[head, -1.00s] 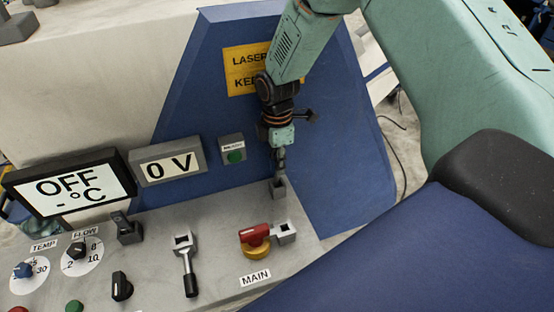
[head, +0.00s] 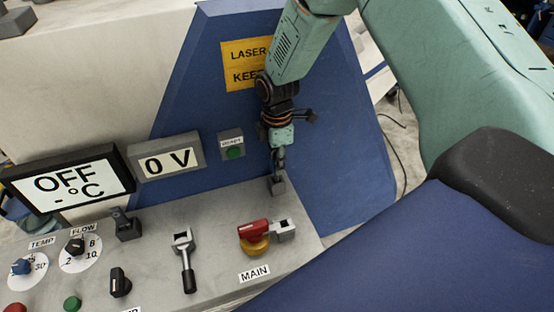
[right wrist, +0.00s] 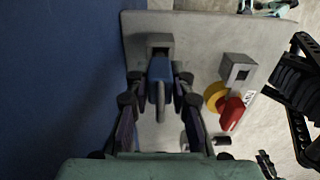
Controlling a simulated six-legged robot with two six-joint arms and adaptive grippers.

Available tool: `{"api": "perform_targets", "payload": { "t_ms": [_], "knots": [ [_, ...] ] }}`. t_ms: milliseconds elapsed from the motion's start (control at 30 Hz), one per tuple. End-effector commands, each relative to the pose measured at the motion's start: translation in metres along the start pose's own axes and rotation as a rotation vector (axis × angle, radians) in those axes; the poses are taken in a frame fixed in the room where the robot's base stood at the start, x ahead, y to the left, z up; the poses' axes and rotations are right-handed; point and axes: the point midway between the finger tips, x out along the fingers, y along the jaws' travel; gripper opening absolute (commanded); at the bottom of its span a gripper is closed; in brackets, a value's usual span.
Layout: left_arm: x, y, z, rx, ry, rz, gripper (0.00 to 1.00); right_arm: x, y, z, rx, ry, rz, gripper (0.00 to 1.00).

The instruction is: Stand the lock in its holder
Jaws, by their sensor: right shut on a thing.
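My right gripper (head: 279,160) is at the back right of the console, just above a small grey block, the holder (head: 278,186). In the right wrist view the right gripper (right wrist: 160,85) is shut on the lock (right wrist: 158,72), which has a blue body and a grey shackle pointing toward the camera. The holder (right wrist: 159,40) with its dark opening shows just beyond the lock there. I cannot tell whether the lock touches it or is inside. In the head view the fingers mostly hide the lock. My left gripper is not in view.
A red and yellow main switch (head: 253,232) with a grey square bracket (head: 284,230) is in front of the holder. A blue panel (head: 340,150) rises behind. Knobs and displays fill the console's left.

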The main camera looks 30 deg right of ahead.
Motion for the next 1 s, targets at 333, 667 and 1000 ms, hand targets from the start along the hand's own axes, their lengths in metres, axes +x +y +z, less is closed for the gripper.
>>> {"api": "perform_targets", "payload": {
  "t_ms": [333,667,1000],
  "knots": [
    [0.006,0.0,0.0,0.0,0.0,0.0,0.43,0.008,0.0,0.0,0.0,0.0,0.001,0.0],
    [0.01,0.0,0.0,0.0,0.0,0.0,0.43,0.015,0.0,0.0,0.0,0.0,0.0,0.0],
    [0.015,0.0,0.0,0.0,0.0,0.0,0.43,0.023,0.0,0.0,0.0,0.0,0.001,0.0]
  ]
}}
